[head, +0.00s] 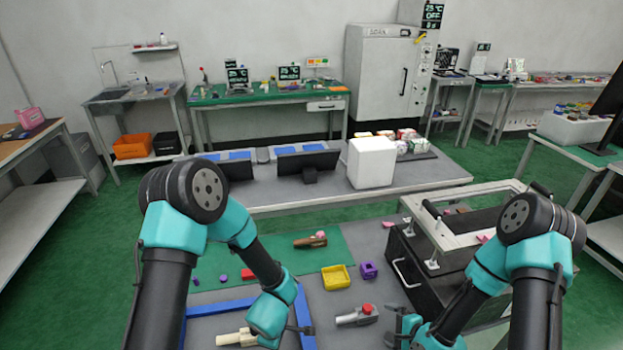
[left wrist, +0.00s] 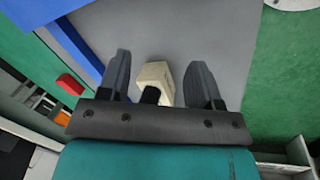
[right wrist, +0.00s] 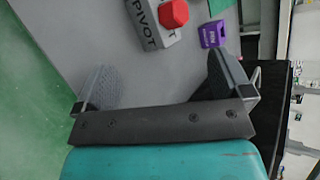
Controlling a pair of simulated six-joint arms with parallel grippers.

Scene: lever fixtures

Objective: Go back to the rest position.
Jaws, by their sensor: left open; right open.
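My left gripper (left wrist: 160,60) is open over the grey work surface. A cream lever piece (left wrist: 154,76) with a black part shows between its fingers in the left wrist view, with gaps on both sides. In the head view the cream piece (head: 236,339) lies left of that gripper, partly hidden. My right gripper (head: 400,330) is open and empty, right of a grey block with a red knob (head: 357,316). In the right wrist view the block (right wrist: 150,35), lettered PIVOT, lies beyond the fingers, apart from them.
A blue frame (head: 228,305) lies around the cream piece. A yellow tray (head: 336,278), a purple block (head: 369,269) and a brown-handled tool (head: 310,240) lie farther back. A black case with a light frame (head: 420,268) stands at the right, near my right arm.

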